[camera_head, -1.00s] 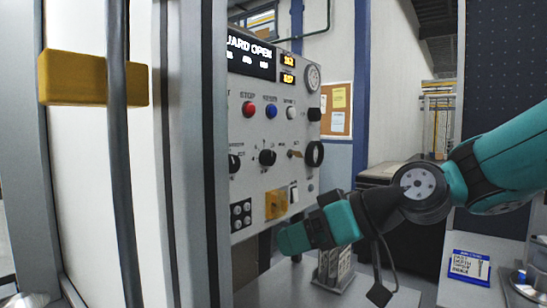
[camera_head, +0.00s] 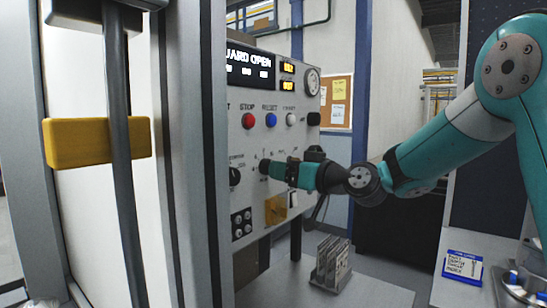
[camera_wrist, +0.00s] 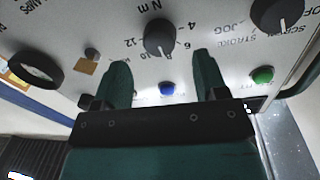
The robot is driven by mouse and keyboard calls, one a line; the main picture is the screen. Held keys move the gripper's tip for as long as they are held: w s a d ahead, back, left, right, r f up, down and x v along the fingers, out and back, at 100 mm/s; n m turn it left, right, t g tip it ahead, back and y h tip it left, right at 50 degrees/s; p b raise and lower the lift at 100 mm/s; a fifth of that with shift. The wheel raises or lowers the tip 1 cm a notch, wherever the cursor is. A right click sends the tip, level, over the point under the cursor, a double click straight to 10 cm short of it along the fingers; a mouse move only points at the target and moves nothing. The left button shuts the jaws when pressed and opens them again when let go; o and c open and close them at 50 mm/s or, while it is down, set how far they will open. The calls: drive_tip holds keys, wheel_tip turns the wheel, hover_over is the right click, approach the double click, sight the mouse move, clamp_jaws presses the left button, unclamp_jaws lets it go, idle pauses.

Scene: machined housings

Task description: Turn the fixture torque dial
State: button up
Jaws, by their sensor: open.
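The torque dial (camera_wrist: 160,38) is a black round knob with a white pointer line, on the light grey control panel (camera_head: 256,148). In the wrist view it is marked "Nm" with numbers around it. My gripper (camera_wrist: 162,60) is open, its two teal fingers apart on either side of and just short of the dial, with nothing between them. In the head view my gripper (camera_head: 268,168) reaches the panel's middle row from the right and hides most of the dial. I cannot tell whether the fingers touch it.
A blue button (camera_wrist: 167,88) and green button (camera_wrist: 263,74) sit nearby. A yellow switch (camera_head: 275,209) is below my gripper. A grey guard post with a yellow block (camera_head: 78,142) stands at the left.

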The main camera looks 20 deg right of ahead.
drive_tip(key=shift+p+x, duration=0.7)
drive_tip(key=shift+x, duration=1.5)
drive_tip(key=shift+c, duration=0.4)
drive_tip(key=c, duration=0.8)
drive_tip(key=shift+f+b, duration=0.1)
drive_tip(key=shift+b, duration=0.2)
drive_tip(key=shift+c, duration=0.2)
drive_tip(key=shift+f+b, duration=0.1)
drive_tip(key=shift+b, duration=0.25)
drive_tip(key=n+b, duration=0.9)
drive_tip(key=b, duration=0.8)
drive_tip(key=shift+y+b, duration=0.3)
drive_tip(key=shift+b, duration=0.05)
